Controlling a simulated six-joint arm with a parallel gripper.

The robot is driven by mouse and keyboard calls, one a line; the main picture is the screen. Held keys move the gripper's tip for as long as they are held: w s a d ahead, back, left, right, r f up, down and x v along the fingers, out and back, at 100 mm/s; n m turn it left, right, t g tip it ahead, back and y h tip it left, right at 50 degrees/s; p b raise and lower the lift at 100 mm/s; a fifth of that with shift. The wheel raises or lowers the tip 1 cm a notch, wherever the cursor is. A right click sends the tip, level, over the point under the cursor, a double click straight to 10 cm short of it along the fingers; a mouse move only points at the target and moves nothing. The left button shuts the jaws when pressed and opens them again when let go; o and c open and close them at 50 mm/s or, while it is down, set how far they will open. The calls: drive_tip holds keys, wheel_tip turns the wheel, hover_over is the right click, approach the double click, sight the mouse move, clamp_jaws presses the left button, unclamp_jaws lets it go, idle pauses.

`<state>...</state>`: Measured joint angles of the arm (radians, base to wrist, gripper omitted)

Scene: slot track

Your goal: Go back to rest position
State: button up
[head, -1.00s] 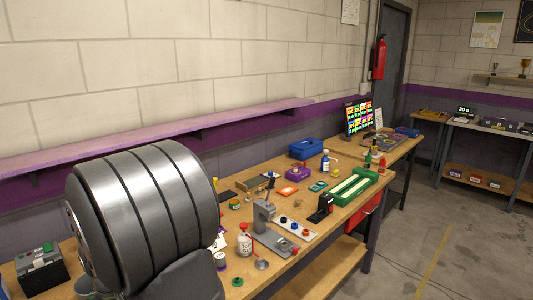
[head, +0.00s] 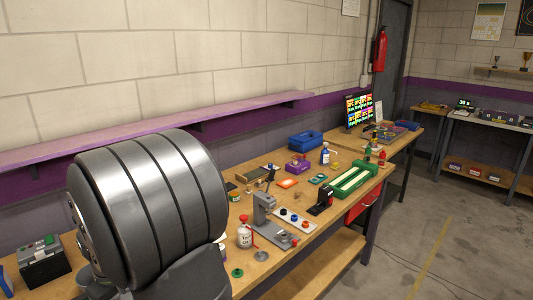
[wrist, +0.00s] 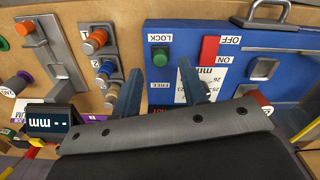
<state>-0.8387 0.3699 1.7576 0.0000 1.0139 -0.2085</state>
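My gripper (wrist: 160,88) shows in the wrist view, with two blue-grey fingers standing apart and nothing seen between them. Beyond the fingers is a blue panel (wrist: 285,65) with upside-down labels, a green button (wrist: 160,57) and a red switch (wrist: 209,50). In the head view my grey arm fills the left foreground, and the gripper is out of sight there.
In the wrist view, metal plates with orange knobs (wrist: 95,41) and a small dark display (wrist: 52,122) lie left of the fingers. In the head view the wooden bench (head: 300,262) carries a grey press (head: 264,215), a green slotted track (head: 352,181) and several small items.

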wheel_tip(320, 180, up, 14)
drive_tip(key=f, duration=0.1)
wheel_tip(320, 180, down, 17)
drive_tip(key=shift+f, duration=0.1)
drive_tip(key=w+a, duration=0.3)
drive_tip(key=shift+w+a, duration=0.15)
wheel_tip(320, 180, up, 25)
drive_tip(key=m, duration=0.3)
wheel_tip(320, 180, down, 6)
drive_tip(key=shift+r, duration=0.2)
